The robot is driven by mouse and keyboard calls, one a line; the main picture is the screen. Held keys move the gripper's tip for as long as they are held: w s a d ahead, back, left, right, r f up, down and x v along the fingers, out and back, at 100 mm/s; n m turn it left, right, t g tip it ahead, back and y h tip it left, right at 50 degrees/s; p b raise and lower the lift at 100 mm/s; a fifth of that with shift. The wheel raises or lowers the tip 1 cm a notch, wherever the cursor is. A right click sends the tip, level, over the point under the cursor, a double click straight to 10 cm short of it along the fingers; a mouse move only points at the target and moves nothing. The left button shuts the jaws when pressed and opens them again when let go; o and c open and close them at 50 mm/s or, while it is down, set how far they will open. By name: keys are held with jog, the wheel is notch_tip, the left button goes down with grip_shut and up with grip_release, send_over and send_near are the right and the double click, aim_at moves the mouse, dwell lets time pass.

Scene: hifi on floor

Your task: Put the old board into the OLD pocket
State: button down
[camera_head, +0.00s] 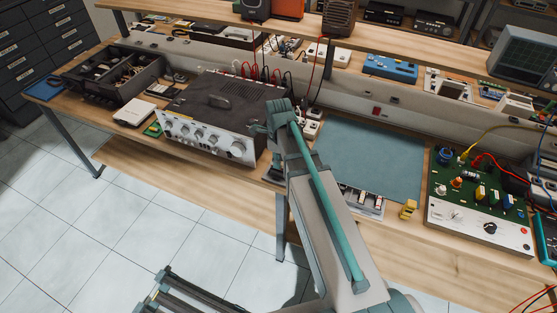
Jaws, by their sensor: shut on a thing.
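My arm reaches up across the middle of the view, and its upper bend is in front of the right end of a silver-fronted instrument. My gripper cannot be made out; it seems hidden behind the arm. No board in a gripper shows. A small green piece (153,129), possibly a circuit board, lies on the bench left of the instrument; I cannot tell if it is the old board. A pale, divided tray (363,204) sits at the front edge of the blue-grey mat (385,150), partly covered by my arm. No OLD label is readable.
The silver-fronted instrument (203,138) stands left of my arm. A dark open bin (112,75) is at the back left, near a white box (133,114). A green board unit with knobs (480,212) and a small yellow item (408,209) are at right. The mat's visible middle is clear.

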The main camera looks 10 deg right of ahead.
jog(key=shift+f+b, duration=0.4)
jog(key=shift+f, duration=0.45)
dwell(0.7)
jog(key=c, duration=1)
grip_release()
notch_tip(320, 180, up, 12)
jog(key=shift+r, duration=0.1)
